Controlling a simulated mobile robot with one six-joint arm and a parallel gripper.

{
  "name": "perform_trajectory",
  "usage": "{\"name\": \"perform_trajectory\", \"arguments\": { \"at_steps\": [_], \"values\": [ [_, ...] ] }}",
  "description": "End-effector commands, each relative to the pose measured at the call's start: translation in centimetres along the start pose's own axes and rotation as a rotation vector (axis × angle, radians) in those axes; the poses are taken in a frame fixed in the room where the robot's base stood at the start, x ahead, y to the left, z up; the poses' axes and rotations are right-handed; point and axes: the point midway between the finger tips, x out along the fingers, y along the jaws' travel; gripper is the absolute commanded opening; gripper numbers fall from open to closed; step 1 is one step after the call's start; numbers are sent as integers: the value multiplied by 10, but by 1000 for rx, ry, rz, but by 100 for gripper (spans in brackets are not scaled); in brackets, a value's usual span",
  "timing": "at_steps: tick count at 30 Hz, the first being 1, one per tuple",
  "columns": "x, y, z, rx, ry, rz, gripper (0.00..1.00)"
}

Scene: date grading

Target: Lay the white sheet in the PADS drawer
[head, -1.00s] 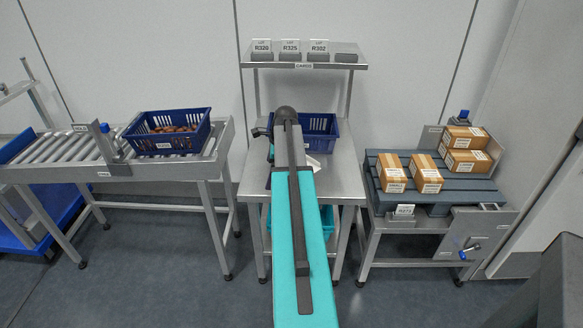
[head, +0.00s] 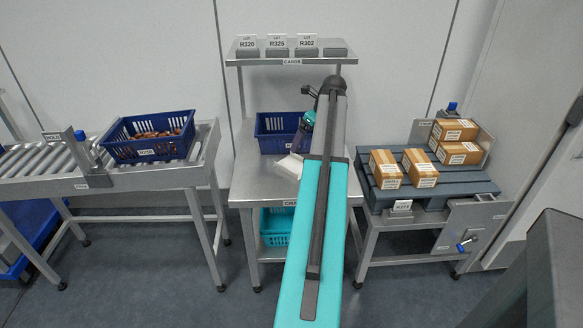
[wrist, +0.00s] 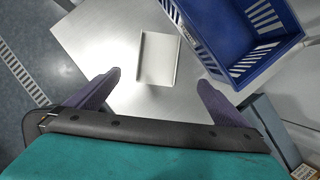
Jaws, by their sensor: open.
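The white sheet (wrist: 158,59) lies flat on the steel table (wrist: 100,35), with faint raised edges along its sides. In the head view it shows as a pale patch (head: 288,166), partly covered by my arm. My gripper (wrist: 159,82) is open and empty, its two purple fingers apart at the near end of the sheet. I cannot tell its height above the table. In the head view my arm hides most of the gripper. No drawer marked PADS can be made out in either view.
An empty blue crate (wrist: 228,30) stands on the table right beside the sheet. A card shelf (head: 290,58) rises behind. A teal crate (head: 277,222) sits below. A crate of dates (head: 150,148) is on the left roller conveyor; boxes (head: 388,170) stand on the right pallet.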

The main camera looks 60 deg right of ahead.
Motion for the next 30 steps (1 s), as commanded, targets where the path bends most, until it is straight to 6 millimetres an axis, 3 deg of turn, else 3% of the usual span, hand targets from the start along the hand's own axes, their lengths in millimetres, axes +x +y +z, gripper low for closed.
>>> {"name": "perform_trajectory", "arguments": {
  "at_steps": [8, 21, 30],
  "values": [
    [13, 4, 3, -7, 1, 3, 100],
    [72, 4, 4, -8, 2, 4, 100],
    [88, 5, 4, -9, 0, 2, 100]
  ]
}}
